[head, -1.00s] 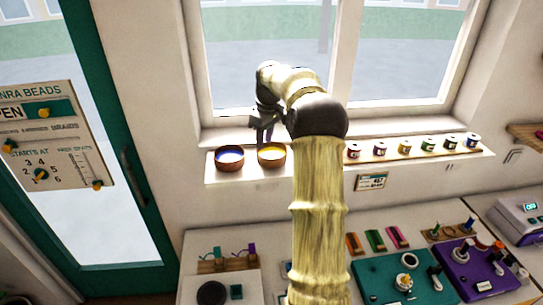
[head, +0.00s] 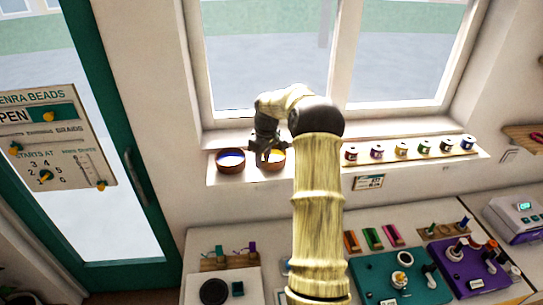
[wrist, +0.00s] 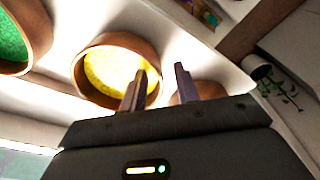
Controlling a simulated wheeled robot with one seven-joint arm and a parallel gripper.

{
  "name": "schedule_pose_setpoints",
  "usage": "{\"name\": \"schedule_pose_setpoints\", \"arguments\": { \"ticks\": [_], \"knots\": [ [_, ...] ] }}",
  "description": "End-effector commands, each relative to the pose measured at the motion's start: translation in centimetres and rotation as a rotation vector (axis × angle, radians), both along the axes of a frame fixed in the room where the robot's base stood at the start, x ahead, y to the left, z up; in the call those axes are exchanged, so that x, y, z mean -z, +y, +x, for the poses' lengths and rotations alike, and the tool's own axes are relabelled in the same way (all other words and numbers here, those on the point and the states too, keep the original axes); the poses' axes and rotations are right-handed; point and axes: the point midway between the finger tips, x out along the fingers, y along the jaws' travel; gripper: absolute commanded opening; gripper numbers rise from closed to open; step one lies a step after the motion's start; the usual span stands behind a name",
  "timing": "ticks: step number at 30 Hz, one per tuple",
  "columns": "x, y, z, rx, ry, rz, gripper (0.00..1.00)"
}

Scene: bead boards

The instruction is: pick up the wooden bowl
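A wooden bowl with yellow beads (head: 272,168) sits on the windowsill; it also shows in the wrist view (wrist: 79,78). A wooden bowl with blue beads (head: 230,169) stands just left of it in the head view. In the wrist view a wooden bowl with green beads (wrist: 38,30) is at the upper left. Another bowl (wrist: 212,90) is partly hidden behind my right finger there. My gripper (head: 267,156) is low at the yellow bowl. Its fingers (wrist: 160,82) are apart, one overlapping the yellow bowl's near rim, one outside it. I cannot tell whether they touch it.
A row of small jars (head: 402,149) stands on the sill to the right. Below is a counter with a teal board (head: 377,280), a purple board (head: 474,279) and a wooden rack (head: 215,265). The window is close behind my gripper. My arm hides part of the sill.

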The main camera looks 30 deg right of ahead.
Motion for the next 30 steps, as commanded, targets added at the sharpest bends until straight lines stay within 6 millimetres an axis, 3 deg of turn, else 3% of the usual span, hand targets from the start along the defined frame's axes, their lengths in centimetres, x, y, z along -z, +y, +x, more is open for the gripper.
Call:
{"name": "schedule_pose_setpoints", "arguments": {
  "ticks": [6,20,21,26,30],
  "knots": [
    [1.6,0.1,0.1,0.001,0.002,0.002,0.31],
    [1.7,0.1,0.1,0.001,0.001,0.001,0.31],
    [1.6,0.1,0.1,0.001,0.001,0.001,0.29],
    [1.6,0.1,0.1,0.001,0.001,0.001,0.0],
    [1.7,0.1,0.1,0.001,0.002,0.002,0.0]
  ]
}}
